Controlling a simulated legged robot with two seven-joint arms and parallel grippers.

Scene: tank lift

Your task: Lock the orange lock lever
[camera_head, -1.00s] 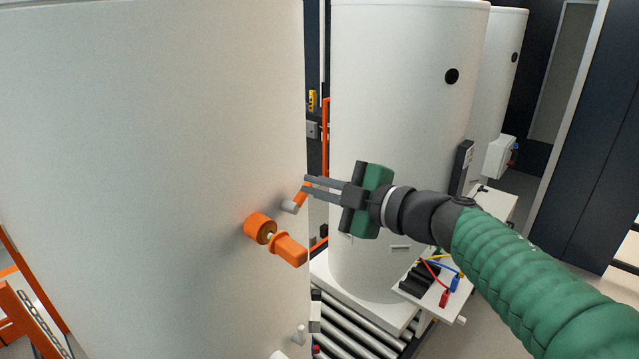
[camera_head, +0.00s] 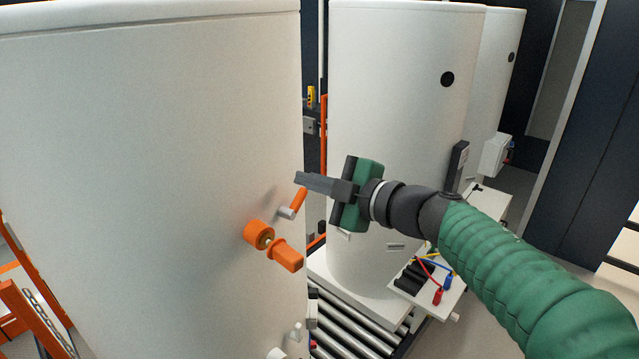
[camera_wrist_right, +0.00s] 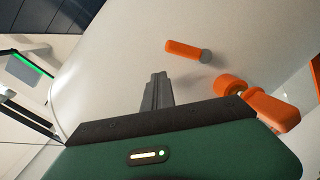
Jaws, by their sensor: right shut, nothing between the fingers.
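A small orange lever (camera_head: 298,200) on a grey stub sticks out from the white tank (camera_head: 150,150) on the left, tilted up to the right. In the right wrist view the orange lever (camera_wrist_right: 183,49) lies ahead and to the right of the fingers. Below it is a larger orange fitting with a thick orange handle (camera_head: 287,255); this handle also shows in the wrist view (camera_wrist_right: 272,108). My right gripper (camera_head: 300,179) is shut and empty, its fingertips by the small lever's upper end. I cannot tell whether they touch. My left gripper is out of view.
A second white tank (camera_head: 400,130) stands behind my right gripper, with another beyond it. A small shelf (camera_head: 440,292) with red and blue leads sits below my right arm. Rollers (camera_head: 345,330) run beneath the tanks. An orange frame (camera_head: 30,310) stands at lower left.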

